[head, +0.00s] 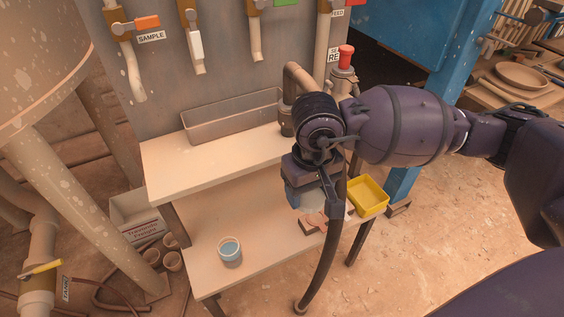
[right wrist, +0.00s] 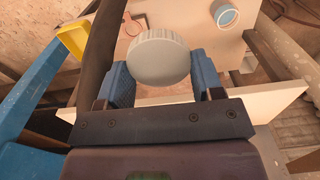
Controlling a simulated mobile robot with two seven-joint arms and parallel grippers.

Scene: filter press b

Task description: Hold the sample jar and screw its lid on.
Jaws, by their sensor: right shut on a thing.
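The sample jar (head: 230,250) stands upright and open on the lower shelf, near its front left, with blue liquid in it. It also shows at the top of the right wrist view (right wrist: 226,14). My right gripper (head: 312,202) is over the right part of that shelf, to the right of the jar and apart from it. In the right wrist view its blue fingers are shut on the round, pale, ribbed lid (right wrist: 158,60). The jar stands clear of the lid. My left gripper is in neither view.
A yellow tray (head: 383,207) is at the shelf's right end, beside small brown items (head: 313,223). A dark curved hose or pipe (head: 325,262) passes close to my right gripper. A metal trough (head: 215,122) sits on the upper shelf. The lower shelf around the jar is clear.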

